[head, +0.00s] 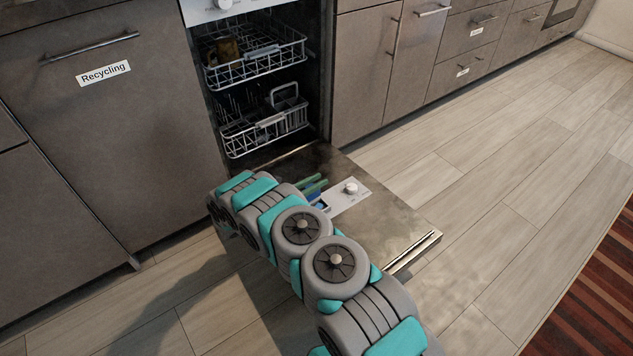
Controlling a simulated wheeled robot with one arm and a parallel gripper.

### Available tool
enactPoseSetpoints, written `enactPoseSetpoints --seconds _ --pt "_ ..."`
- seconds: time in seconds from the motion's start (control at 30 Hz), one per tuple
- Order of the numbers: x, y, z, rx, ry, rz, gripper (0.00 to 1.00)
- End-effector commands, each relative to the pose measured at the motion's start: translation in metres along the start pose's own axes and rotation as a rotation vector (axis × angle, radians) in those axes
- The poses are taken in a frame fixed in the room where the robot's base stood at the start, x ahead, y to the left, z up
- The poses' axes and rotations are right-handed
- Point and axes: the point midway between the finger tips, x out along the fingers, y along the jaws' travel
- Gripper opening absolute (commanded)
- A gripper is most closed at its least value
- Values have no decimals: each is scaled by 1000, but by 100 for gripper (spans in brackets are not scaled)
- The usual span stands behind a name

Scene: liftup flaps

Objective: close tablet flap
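The dishwasher door (385,215) lies open, folded down low over the floor. On its inner face is a white dispenser panel (345,198) with a round white knob (350,187). At the panel's left end I see a small blue part (320,203) and green pieces (312,187), partly covered by my arm. I cannot tell clearly which of these is the tablet flap or how far it is open. My arm reaches from the lower right across the door to its left side. My gripper is hidden behind the arm's far end.
The upper rack (258,60) holds a brownish cup (226,48); the lower rack (265,130) holds a basket. A recycling cabinet (110,130) stands left of the dishwasher and further cabinets (362,75) right. Wood floor (500,150) is clear to the right, with a striped rug (595,290) beyond.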

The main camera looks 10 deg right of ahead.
Motion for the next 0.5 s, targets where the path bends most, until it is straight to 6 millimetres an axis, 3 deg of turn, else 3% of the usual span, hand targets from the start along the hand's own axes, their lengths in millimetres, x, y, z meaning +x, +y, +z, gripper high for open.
enactPoseSetpoints --seconds 0.03,0.3,0.5 --pt "0 0 0 0 0 0 28" --pt "0 0 0 0 0 0 0" --pt "0 0 0 0 0 0 0"
